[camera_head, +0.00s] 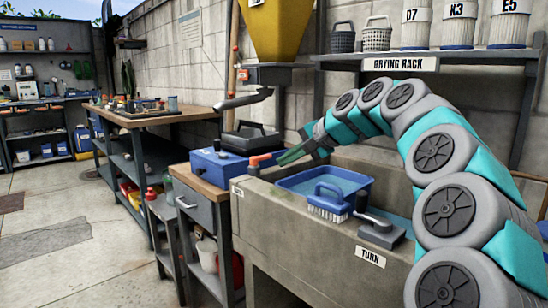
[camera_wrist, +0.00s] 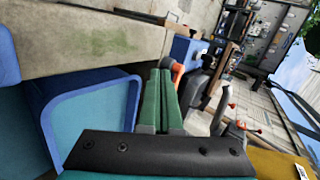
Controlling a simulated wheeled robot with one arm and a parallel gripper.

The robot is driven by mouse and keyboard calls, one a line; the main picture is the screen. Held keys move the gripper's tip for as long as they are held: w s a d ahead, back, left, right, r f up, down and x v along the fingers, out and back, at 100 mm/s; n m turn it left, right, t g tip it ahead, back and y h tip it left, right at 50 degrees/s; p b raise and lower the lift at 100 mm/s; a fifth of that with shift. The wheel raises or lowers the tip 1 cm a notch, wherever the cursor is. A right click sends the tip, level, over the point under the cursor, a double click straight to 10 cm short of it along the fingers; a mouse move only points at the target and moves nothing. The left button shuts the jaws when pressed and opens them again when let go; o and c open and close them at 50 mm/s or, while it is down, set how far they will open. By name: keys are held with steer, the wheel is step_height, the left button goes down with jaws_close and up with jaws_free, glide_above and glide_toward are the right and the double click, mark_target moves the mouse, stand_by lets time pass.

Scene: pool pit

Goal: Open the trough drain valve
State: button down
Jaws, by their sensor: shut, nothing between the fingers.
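The stone trough (camera_head: 300,225) stands in the head view, with a blue tub (camera_head: 355,183) in it. An orange-handled valve lever (camera_head: 262,159) sits at the trough's back left corner; it also shows in the wrist view (camera_wrist: 178,71). My gripper (camera_head: 283,160) reaches over the trough from the right, its green fingers close beside the orange handle. In the wrist view my gripper (camera_wrist: 166,75) is shut and empty, with the handle just right of the fingertips. I cannot tell whether they touch. A grey lever block (camera_head: 382,232) stands on the front rim above a TURN label (camera_head: 370,256).
A blue scrubbing brush (camera_head: 328,203) rests by the tub's front edge. A blue box (camera_head: 222,164) is on the wooden counter to the left. A yellow hopper (camera_head: 274,30) hangs above. A drying rack shelf (camera_head: 440,58) holds baskets and filters. Floor at left is open.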

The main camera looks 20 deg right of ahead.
steer(key=w+d+r+m+t+h, duration=0.1)
steer(key=w+d+r+m, duration=0.1)
steer(key=d, duration=0.4)
steer(key=shift+d+t, duration=0.3)
steer(key=shift+d, duration=0.05)
steer(key=shift+f, duration=0.1)
glide_toward(261, 159)
steer(key=f, duration=0.1)
steer(key=w+d+f, duration=0.1)
steer(key=w+f, duration=0.1)
steer(key=shift+w+d+f, duration=0.1)
steer(key=shift+d+f, duration=0.25)
steer(key=shift+d, duration=0.05)
steer(key=shift+w+a+p, duration=0.1)
steer(key=shift+w+a, duration=0.15)
steer(key=shift+w, duration=0.4)
steer(key=shift+w+a+p, duration=0.1)
steer(key=shift+w+a, duration=0.15)
steer(key=shift+w, duration=0.4)
steer(key=shift+w+a+p, duration=0.1)
steer(key=shift+w+a, duration=0.15)
steer(key=shift+w, duration=0.4)
steer(key=shift+d, duration=0.2)
steer(key=shift+r, duration=0.1)
